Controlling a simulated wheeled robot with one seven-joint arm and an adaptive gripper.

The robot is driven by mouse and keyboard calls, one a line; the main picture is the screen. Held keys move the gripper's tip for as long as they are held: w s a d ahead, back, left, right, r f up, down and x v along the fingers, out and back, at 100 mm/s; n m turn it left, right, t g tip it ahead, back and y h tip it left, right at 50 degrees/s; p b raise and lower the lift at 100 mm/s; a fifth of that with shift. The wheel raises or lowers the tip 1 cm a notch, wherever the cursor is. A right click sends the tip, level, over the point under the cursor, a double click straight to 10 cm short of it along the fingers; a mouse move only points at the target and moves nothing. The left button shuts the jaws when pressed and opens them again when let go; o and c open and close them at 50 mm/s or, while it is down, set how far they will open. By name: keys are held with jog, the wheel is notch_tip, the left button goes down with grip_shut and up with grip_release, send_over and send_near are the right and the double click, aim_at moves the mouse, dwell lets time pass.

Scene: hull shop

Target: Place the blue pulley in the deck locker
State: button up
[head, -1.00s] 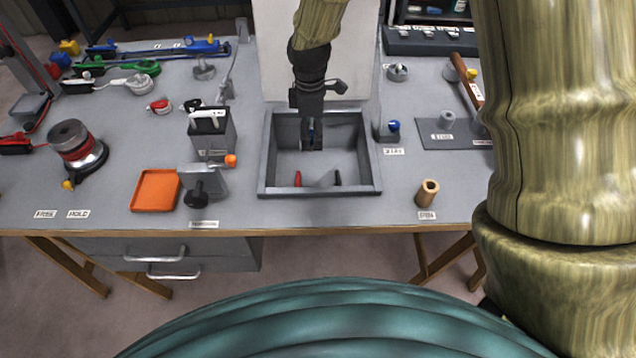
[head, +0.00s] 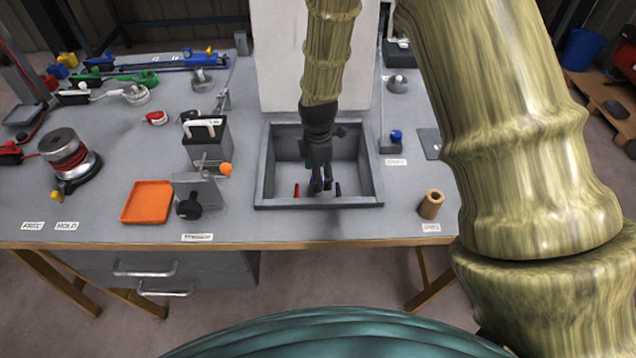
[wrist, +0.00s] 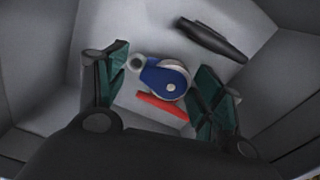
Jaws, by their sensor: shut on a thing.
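The blue pulley (wrist: 165,78), with a pale wheel and a grey eye at one end, sits between the two green-padded fingers of my gripper (wrist: 160,88) in the wrist view. My gripper is shut on it. In the head view my gripper (head: 321,186) points down inside the deck locker (head: 318,203), a grey open-topped box with its pale lid (head: 285,60) standing up behind. The pulley cannot be made out there. Whether it touches the locker floor I cannot tell.
A red piece (wrist: 162,108) and a black piece (wrist: 212,40) lie on the locker floor close to the pulley. An orange tray (head: 148,202) and a clamp-like fixture (head: 198,190) are left of the locker; a tan cylinder (head: 431,204) is right. The locker walls surround my gripper.

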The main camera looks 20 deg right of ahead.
jog(key=shift+f, duration=2.15)
jog(key=shift+f, duration=0.1)
jog(key=o, duration=1.2)
jog(key=shift+o, duration=0.2)
notch_tip(320, 180, up, 12)
jog(key=shift+r+b, duration=0.15)
jog(key=shift+b, duration=0.15)
